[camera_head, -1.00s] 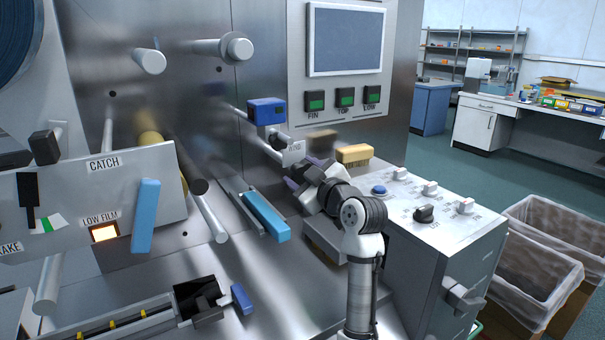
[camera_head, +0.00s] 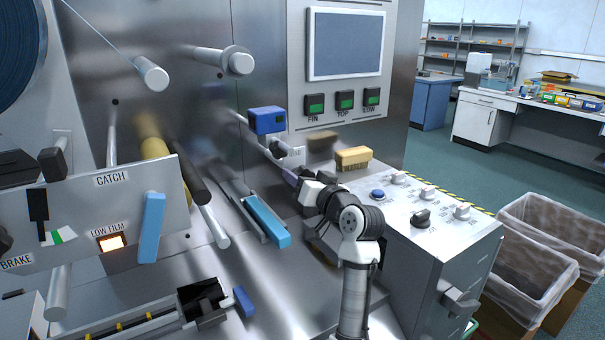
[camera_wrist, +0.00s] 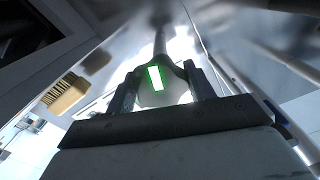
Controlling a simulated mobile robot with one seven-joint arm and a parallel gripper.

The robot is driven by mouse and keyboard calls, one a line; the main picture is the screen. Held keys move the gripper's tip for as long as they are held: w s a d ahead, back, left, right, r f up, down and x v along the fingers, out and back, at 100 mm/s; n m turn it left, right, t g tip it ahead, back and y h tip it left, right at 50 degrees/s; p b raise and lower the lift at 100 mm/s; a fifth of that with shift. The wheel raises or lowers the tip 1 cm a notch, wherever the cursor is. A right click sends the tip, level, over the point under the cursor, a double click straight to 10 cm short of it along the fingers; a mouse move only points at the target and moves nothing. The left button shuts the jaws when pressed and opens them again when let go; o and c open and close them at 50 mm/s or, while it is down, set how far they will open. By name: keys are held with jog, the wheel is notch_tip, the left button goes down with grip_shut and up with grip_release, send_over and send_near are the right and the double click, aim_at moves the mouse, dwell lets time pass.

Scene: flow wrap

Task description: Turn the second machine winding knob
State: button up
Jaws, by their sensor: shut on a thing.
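My gripper (camera_head: 293,178) reaches in from the right, in front of the steel machine face, just below the blue block (camera_head: 267,120). In the wrist view, the two dark fingers of my gripper (camera_wrist: 162,72) are closed on the sides of a rounded grey knob-like piece (camera_wrist: 150,98). I take it for the winding knob. A bright green rectangle shows on it, and a metal shaft runs away behind it. In the head view my gripper and wrist hide most of the held piece. A small dark part and a pale label are just above it.
A blue-handled bar (camera_head: 266,220) lies just left of my gripper. A yellow brush (camera_head: 354,157) sits behind, on the control box (camera_head: 430,240) with knobs and a blue button. Metal rollers (camera_head: 237,60) stick out at the upper left. Lined bins (camera_head: 535,235) stand right.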

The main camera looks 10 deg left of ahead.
jog(key=shift+m+p, duration=0.8)
jog(key=shift+m, duration=0.9)
jog(key=shift+f, duration=0.1)
jog(key=o, duration=1)
jog(key=shift+c, duration=0.2)
jog(key=b+v, duration=0.4)
jog(key=v, duration=1)
